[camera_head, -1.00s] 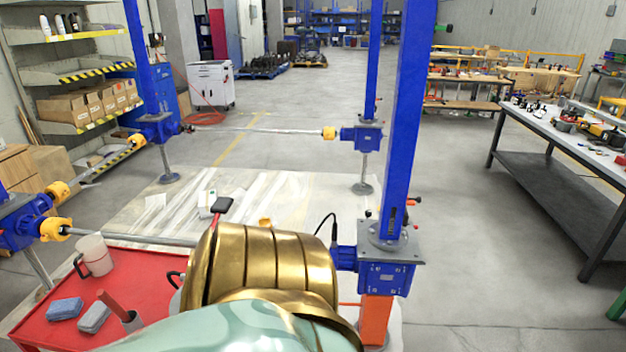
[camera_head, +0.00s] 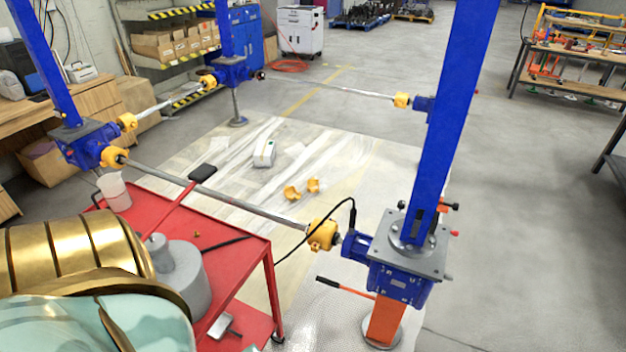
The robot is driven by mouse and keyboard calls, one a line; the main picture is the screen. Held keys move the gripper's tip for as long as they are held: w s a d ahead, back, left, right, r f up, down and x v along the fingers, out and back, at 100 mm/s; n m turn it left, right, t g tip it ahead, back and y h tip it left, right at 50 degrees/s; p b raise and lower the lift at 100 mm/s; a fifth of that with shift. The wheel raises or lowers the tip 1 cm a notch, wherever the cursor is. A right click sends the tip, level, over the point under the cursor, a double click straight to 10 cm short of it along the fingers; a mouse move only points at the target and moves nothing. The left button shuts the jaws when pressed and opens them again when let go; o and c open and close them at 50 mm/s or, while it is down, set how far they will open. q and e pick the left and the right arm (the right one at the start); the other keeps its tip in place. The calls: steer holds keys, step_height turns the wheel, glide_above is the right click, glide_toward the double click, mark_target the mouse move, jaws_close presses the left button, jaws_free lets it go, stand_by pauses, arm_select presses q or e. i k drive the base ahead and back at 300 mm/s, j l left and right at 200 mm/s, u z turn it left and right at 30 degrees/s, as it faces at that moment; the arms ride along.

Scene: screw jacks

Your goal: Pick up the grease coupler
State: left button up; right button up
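I cannot pick out the grease coupler with certainty. A thin black hose (camera_head: 318,229) rises in a loop to the blue screw jack (camera_head: 399,275) at the front right, and its end by the jack is too small to make out. A tiny brass-coloured piece (camera_head: 196,234) lies on the red cart (camera_head: 245,256), beside a grey cylindrical container (camera_head: 182,278). A black rod-like piece (camera_head: 226,246) lies near the cart's right edge. Neither of my grippers is in view. A gold and pale green part of mine covers the lower left and hides part of the cart.
A shaft (camera_head: 240,204) with yellow couplings (camera_head: 322,235) spans behind the cart. Yellow coupling halves (camera_head: 292,193) and a white box (camera_head: 264,153) lie on the floor sheet.

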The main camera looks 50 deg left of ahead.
mark_target(351, 227)
steer(key=i+u, duration=0.7)
steer(key=i+l+u, duration=0.1)
steer(key=i+u, duration=0.35)
steer(key=u, duration=1.75)
